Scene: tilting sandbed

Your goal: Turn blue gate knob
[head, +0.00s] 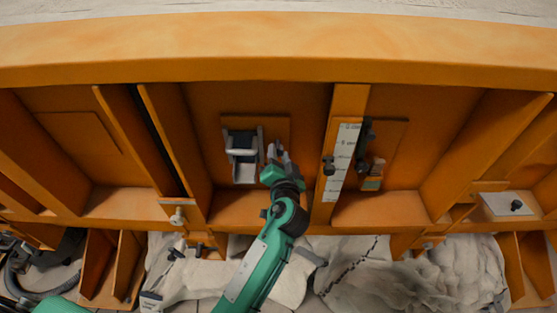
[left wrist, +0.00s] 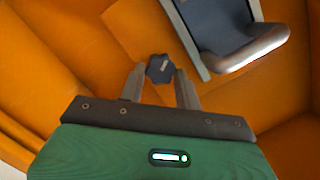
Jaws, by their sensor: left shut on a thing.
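The gate knob (left wrist: 160,68) is small, dark blue-grey and lobed, with a light mark on its face. It sits between the fingertips of my left gripper (left wrist: 160,78) in the left wrist view. The fingers are shut on its sides. In the head view my left gripper (head: 278,154) reaches up to the orange panel, just right of a grey metal bracket with a handle (head: 243,152). The knob is mostly hidden by the fingers there. My right gripper is not in view.
The bracket handle (left wrist: 255,50) lies close to the right finger in the left wrist view. An orange rib with a white scale strip (head: 341,162) stands right of my gripper, with dark knobs beside it. Orange ribs divide the bed's underside. Pale sand-coloured heaps (head: 415,280) lie below.

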